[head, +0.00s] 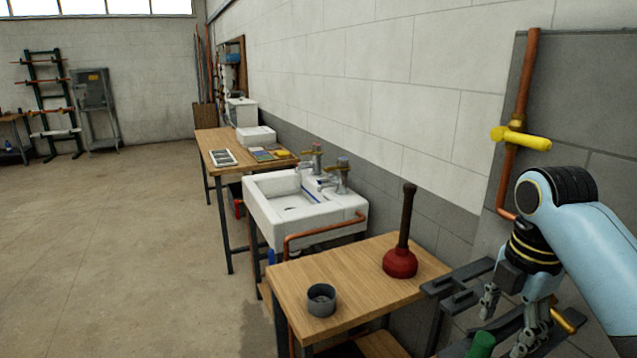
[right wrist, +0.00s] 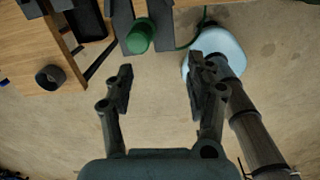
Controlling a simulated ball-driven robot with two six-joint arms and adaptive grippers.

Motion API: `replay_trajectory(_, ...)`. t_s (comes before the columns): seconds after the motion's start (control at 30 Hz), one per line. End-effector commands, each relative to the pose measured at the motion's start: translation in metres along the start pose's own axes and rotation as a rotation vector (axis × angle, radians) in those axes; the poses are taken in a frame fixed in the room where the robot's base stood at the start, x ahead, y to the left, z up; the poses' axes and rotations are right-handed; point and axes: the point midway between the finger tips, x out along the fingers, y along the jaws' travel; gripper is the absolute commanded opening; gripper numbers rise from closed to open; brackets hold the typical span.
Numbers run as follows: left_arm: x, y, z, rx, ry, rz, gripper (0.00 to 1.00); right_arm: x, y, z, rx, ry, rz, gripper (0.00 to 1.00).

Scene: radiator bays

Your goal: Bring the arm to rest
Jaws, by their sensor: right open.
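My right arm, pale blue with black joints, comes in at the right of the head view. Its gripper (head: 510,322) hangs down at the lower right, past the right end of the near wooden bench (head: 350,270). In the right wrist view the two fingers of this gripper (right wrist: 160,82) are spread apart, with only bare floor between them. The gripper is open and holds nothing. A green cylinder (head: 481,344) is close by on a dark metal fixture (head: 462,287); it also shows just beyond the fingertips in the right wrist view (right wrist: 139,36). My left gripper is not in view.
A red plunger (head: 400,262) and a grey cup (head: 321,300) stand on the near bench. Behind it are a white sink (head: 270,215) and a longer bench. A yellow-handled valve (head: 520,138) sits on a copper wall pipe. The floor at left is clear.

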Motion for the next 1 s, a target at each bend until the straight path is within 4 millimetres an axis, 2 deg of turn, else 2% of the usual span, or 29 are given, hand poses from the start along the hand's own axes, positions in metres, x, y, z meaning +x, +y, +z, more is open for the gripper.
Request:
replay_trajectory(0.03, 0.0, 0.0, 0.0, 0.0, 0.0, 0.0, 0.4, 0.013, -0.022, -0.01, 0.127, -0.011, 0.01, 0.55)
replay_trajectory(0.17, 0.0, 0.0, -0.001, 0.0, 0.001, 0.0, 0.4, 0.027, -0.074, -0.034, 0.558, -0.029, 0.081, 0.55)
replay_trajectory(0.3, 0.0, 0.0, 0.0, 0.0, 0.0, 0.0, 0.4, 0.026, -0.119, -0.054, 0.947, -0.013, 0.153, 0.55)
replay_trajectory(0.4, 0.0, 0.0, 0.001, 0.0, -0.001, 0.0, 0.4, 0.02, -0.141, -0.064, 1.147, 0.009, 0.189, 0.55)
replay_trajectory(0.6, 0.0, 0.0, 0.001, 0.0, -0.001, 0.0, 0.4, 0.006, -0.175, -0.078, 1.453, 0.057, 0.241, 0.55)
replay_trajectory(0.87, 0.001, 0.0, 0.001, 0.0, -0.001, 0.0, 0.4, -0.015, -0.209, -0.092, 1.778, 0.131, 0.287, 0.55)
replay_trajectory(0.9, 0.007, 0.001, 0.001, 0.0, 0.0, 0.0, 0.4, 0.005, -0.204, -0.09, 1.772, 0.125, 0.282, 0.55)
replay_trajectory(1.0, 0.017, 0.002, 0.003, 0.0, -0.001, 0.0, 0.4, 0.039, -0.201, -0.088, 1.773, 0.117, 0.272, 0.55)
